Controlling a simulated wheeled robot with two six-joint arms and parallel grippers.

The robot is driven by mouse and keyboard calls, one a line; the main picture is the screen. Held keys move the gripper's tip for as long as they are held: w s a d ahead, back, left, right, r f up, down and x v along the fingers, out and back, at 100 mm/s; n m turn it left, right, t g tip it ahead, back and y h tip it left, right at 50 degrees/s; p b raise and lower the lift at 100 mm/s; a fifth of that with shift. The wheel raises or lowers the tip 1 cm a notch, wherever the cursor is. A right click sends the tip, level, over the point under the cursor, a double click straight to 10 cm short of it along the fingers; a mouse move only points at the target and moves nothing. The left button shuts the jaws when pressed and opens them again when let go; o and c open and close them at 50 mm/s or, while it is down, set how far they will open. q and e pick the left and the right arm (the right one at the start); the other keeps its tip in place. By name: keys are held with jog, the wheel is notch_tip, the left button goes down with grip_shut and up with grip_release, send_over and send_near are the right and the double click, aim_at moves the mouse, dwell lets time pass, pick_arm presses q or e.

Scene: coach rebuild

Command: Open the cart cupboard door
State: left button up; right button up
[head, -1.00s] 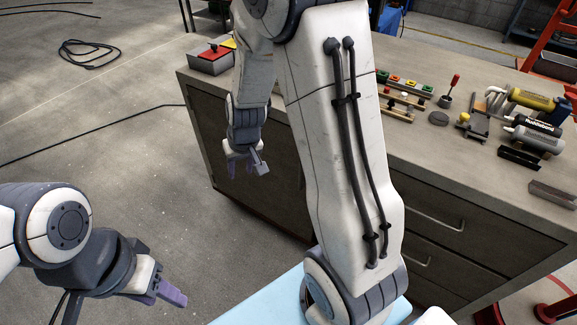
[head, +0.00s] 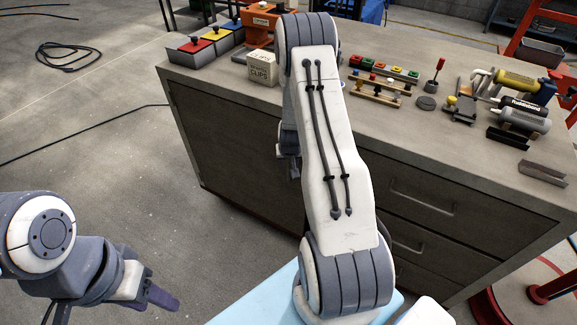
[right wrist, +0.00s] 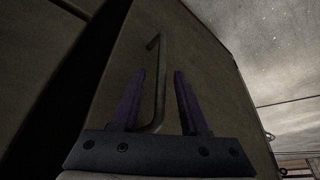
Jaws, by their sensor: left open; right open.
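The cart (head: 440,160) has a plain cupboard door (head: 235,150) on the left of its front. My right arm hangs before it and hides the door's handle in the head view. In the right wrist view the upright bar handle (right wrist: 160,85) stands between the two fingers of my right gripper (right wrist: 160,76), which is open. I cannot tell whether a finger touches the bar. A wide dark band runs left of the door panel (right wrist: 205,50); I cannot tell if it is a gap or shadow. My left gripper (head: 162,299) is open and empty over the floor at lower left.
The cart top holds coloured boxes (head: 195,52), a clips box (head: 250,68), and several tools and bottles (head: 520,115).

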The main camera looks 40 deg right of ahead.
jog(key=shift+w+d+f, duration=0.1)
jog(key=shift+w+f, duration=0.15)
jog(key=shift+f, duration=0.4)
grip_shut()
dwell(1.0)
